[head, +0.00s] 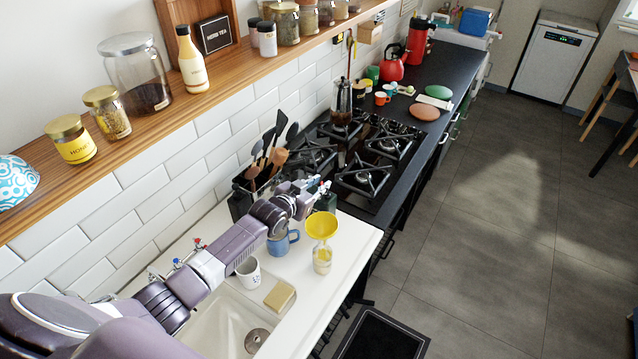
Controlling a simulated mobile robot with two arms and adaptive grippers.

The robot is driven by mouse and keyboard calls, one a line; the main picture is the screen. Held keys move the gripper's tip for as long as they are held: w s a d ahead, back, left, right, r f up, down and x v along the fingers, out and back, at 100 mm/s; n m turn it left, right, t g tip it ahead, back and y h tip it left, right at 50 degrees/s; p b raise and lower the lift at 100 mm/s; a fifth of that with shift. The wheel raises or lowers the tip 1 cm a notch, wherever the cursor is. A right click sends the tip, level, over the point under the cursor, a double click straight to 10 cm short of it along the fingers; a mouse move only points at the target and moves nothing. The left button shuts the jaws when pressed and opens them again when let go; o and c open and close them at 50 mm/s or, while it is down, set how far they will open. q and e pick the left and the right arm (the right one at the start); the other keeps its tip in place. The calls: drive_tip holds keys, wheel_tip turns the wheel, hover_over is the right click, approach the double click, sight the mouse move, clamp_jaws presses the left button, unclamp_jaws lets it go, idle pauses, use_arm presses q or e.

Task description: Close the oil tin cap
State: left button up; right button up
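My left arm reaches in from the lower left across the sink. Its gripper (322,187) is at the edge of the hob, just above a dark green container (328,203), which looks like the oil tin. The gripper and the yellow funnel hide much of this tin. I cannot make out its cap, or whether the gripper touches it. The fingers are too small to tell open from shut. My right gripper is not in view.
A yellow funnel (322,225) sits on a glass bottle (322,262) close in front of the tin. A blue mug (281,241), a white mug (248,272) and a sponge (279,295) stand near the sink. A utensil holder (240,203) is behind the arm.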

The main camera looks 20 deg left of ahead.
use_arm(q)
drive_tip(key=d+v, duration=0.1)
drive_tip(key=v, duration=1.1)
drive_tip(key=shift+a, duration=0.45)
drive_tip(key=shift+r, duration=0.15)
